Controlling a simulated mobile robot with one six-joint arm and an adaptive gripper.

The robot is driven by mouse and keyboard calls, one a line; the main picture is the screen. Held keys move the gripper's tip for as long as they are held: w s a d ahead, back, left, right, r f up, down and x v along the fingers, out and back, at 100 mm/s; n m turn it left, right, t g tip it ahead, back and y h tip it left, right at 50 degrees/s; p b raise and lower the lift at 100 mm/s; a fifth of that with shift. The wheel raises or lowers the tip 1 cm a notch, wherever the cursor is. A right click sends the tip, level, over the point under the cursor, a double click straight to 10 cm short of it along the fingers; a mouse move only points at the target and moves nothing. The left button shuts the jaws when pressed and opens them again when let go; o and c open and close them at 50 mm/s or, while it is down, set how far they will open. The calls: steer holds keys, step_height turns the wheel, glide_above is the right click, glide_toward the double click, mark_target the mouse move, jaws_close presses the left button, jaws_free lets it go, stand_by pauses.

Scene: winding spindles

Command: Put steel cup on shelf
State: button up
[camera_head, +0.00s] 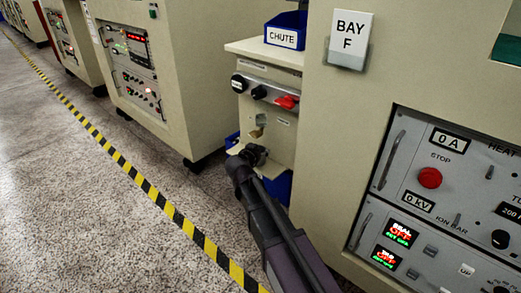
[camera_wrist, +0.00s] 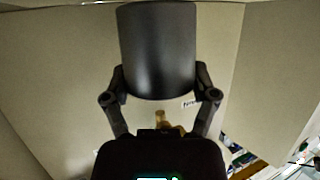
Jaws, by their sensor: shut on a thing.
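My gripper (camera_head: 250,153) is in front of the narrow beige cabinet in the head view. In the wrist view my gripper (camera_wrist: 158,80) is shut on a dark grey, smooth cylinder, which appears to be the steel cup (camera_wrist: 158,45). The fingers press on both sides of its lower end as pictured. In the head view I cannot make out the cup clearly at the gripper. I cannot tell which surface is the shelf; the beige cabinet (camera_head: 262,58) has a flat top and an opening lower down, partly hidden by my gripper.
A blue bin (camera_head: 286,28) labelled CHUTE stands on the cabinet top. Knobs and a red handle (camera_head: 287,102) stick out of its front. A large panel (camera_head: 445,185) marked BAY F stands close on the right. Open floor (camera_head: 80,215) lies left, with yellow-black tape.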

steer(key=shift+w+d, duration=0.2)
steer(key=shift+w, duration=0.6)
steer(key=shift+f+b, duration=0.3)
steer(key=shift+f, duration=0.1)
steer(key=o, duration=1)
steer(key=shift+o, duration=0.2)
steer(key=shift+s+r, duration=0.2)
steer(key=p+v, duration=0.4)
steer(key=v, duration=0.7)
steer(key=shift+s, duration=0.3)
steer(key=shift+a, duration=0.1)
